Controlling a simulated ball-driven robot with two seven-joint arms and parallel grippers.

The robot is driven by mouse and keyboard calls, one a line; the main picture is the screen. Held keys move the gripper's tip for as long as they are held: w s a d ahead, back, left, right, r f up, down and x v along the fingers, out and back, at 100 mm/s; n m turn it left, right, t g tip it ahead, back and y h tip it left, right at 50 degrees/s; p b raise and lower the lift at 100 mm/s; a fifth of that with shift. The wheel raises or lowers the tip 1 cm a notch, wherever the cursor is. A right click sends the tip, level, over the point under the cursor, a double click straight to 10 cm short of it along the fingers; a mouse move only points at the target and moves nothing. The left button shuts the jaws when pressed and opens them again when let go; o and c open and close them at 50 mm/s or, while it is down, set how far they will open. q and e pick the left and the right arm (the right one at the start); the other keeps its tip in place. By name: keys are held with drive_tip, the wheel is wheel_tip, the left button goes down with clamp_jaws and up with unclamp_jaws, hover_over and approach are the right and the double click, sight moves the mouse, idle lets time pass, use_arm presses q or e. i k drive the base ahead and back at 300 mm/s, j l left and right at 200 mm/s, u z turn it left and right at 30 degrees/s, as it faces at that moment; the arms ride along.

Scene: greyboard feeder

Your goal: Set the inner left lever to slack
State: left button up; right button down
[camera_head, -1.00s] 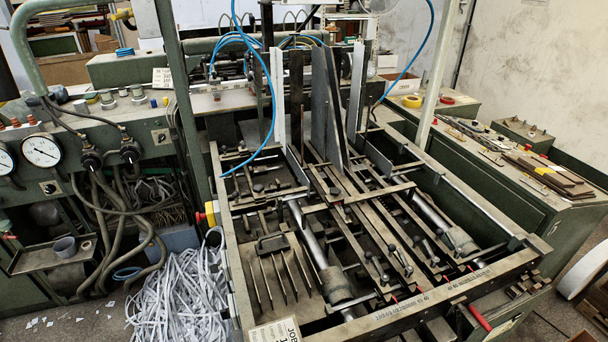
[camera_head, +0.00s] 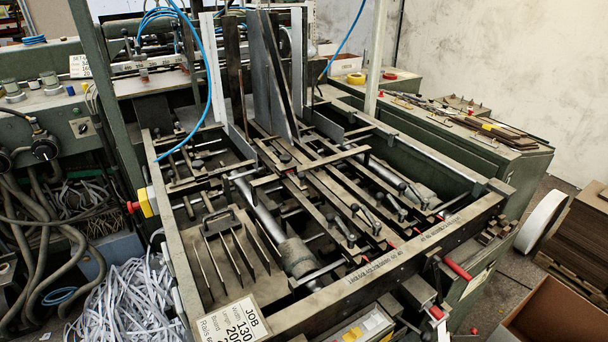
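A row of several small dark levers with round knobs stands on the rails in the front part of the feeder frame (camera_head: 400,262). The leftmost lever (camera_head: 342,231) and the one to its right, which looks like the inner left lever (camera_head: 366,219), sit close together on the left rails. Two more levers, an inner right one (camera_head: 393,206) and an outer right one (camera_head: 414,195), stand further right. The inner left lever's knob points up and away to the left. Slack or tight marks cannot be read. Neither of my grippers is in view.
A red-handled bar (camera_head: 457,270) sticks out at the front right. A job card (camera_head: 235,322) lies at the front left corner. Paper strips (camera_head: 130,298) heap on the floor left. An open cardboard box (camera_head: 552,312) and a white roll (camera_head: 540,222) stand at right.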

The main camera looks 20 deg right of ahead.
sight(377, 226)
drive_tip(key=k+j, duration=0.15)
drive_tip(key=k, duration=0.15)
drive_tip(key=k+j, duration=0.15)
drive_tip(key=k+z, duration=0.1)
drive_tip(key=z, duration=1.9)
